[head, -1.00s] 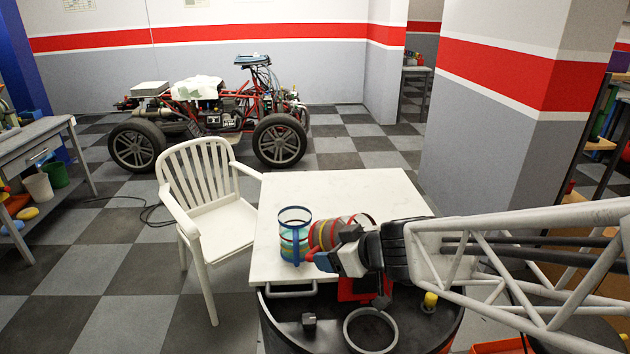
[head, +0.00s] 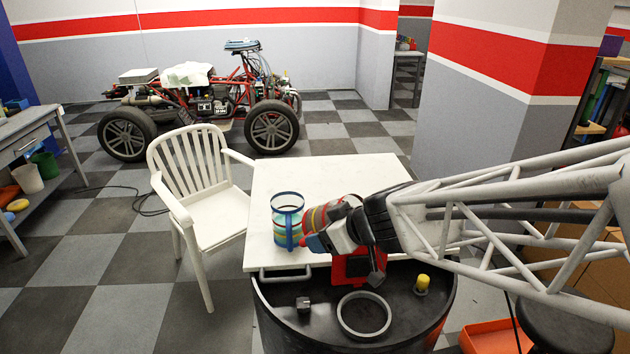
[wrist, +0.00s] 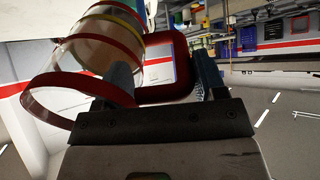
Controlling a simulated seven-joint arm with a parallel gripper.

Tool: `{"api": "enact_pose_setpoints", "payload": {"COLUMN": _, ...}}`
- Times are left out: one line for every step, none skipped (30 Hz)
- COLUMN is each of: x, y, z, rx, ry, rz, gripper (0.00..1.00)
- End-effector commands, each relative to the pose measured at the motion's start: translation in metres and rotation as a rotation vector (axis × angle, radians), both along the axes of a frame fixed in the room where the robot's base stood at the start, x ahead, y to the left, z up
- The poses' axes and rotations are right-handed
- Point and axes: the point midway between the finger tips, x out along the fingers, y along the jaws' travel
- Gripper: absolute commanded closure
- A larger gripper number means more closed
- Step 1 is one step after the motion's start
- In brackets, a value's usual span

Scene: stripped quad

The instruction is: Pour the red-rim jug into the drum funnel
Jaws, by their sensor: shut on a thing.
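The red-rim jug (head: 317,216), clear with red and yellow bands, is tilted over the white table. In the wrist view the jug (wrist: 92,58) shows its clear wall and red rims, with its red handle (wrist: 165,65) between my fingers. My gripper (head: 316,242) is shut on that handle; its fingers (wrist: 165,80) also show in the wrist view. The black drum (head: 285,318) stands in front of the table, with a grey ring (head: 342,322) on its top, which may be the funnel mouth. The jug is behind and left of this ring. Its contents are unclear.
A blue-rim jug (head: 288,222) stands upright on the white table (head: 320,177), close left of the held jug. A yellow cap (head: 423,281), a small dark knob (head: 303,304) and a red part (head: 350,267) are on or over the drum. A white chair (head: 207,195) stands left.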

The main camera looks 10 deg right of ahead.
Motion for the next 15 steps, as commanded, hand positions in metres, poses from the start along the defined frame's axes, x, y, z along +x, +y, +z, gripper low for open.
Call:
{"api": "enact_pose_setpoints", "payload": {"x": 0.0002, "y": 0.0001, "z": 0.0006, "rx": -0.001, "ry": 0.000, "rz": 0.001, "gripper": 0.75}}
{"api": "enact_pose_setpoints", "payload": {"x": 0.0003, "y": 0.0001, "z": 0.0007, "rx": -0.002, "ry": 0.001, "rz": 0.001, "gripper": 0.75}}
{"api": "enact_pose_setpoints", "payload": {"x": 0.0003, "y": 0.0002, "z": 0.0009, "rx": -0.004, "ry": 0.002, "rz": 0.000, "gripper": 0.75}}
{"api": "enact_pose_setpoints", "payload": {"x": 0.0004, "y": 0.0002, "z": 0.0010, "rx": -0.006, "ry": 0.004, "rz": 0.000, "gripper": 0.75}}
{"api": "enact_pose_setpoints", "payload": {"x": 0.0003, "y": 0.0002, "z": 0.0011, "rx": -0.008, "ry": 0.005, "rz": 0.000, "gripper": 0.75}}
{"api": "enact_pose_setpoints", "payload": {"x": 0.0004, "y": 0.0002, "z": 0.0013, "rx": -0.010, "ry": 0.008, "rz": 0.000, "gripper": 0.75}}
{"api": "enact_pose_setpoints", "payload": {"x": 0.0005, "y": 0.0003, "z": 0.0015, "rx": -0.013, "ry": 0.011, "rz": 0.000, "gripper": 0.75}}
{"api": "enact_pose_setpoints", "payload": {"x": 0.0005, "y": 0.0004, "z": 0.0016, "rx": -0.015, "ry": 0.013, "rz": 0.000, "gripper": 0.75}}
{"api": "enact_pose_setpoints", "payload": {"x": 0.0005, "y": 0.0005, "z": 0.0017, "rx": -0.019, "ry": 0.017, "rz": 0.001, "gripper": 0.75}}
{"api": "enact_pose_setpoints", "payload": {"x": 0.0004, "y": 0.0006, "z": 0.0019, "rx": -0.022, "ry": 0.021, "rz": 0.001, "gripper": 0.75}}
{"api": "enact_pose_setpoints", "payload": {"x": 0.0005, "y": 0.0007, "z": 0.0021, "rx": -0.026, "ry": 0.025, "rz": 0.001, "gripper": 0.75}}
{"api": "enact_pose_setpoints", "payload": {"x": 0.0006, "y": 0.0007, "z": 0.0026, "rx": -0.031, "ry": 0.029, "rz": 0.001, "gripper": 0.75}}
{"api": "enact_pose_setpoints", "payload": {"x": 0.0007, "y": 0.0008, "z": 0.0030, "rx": -0.035, "ry": 0.034, "rz": 0.001, "gripper": 0.75}}
{"api": "enact_pose_setpoints", "payload": {"x": 0.0007, "y": 0.0009, "z": 0.0035, "rx": -0.039, "ry": 0.037, "rz": 0.001, "gripper": 0.75}}
{"api": "enact_pose_setpoints", "payload": {"x": 0.0009, "y": 0.0009, "z": 0.0038, "rx": -0.046, "ry": 0.044, "rz": 0.001, "gripper": 0.75}}
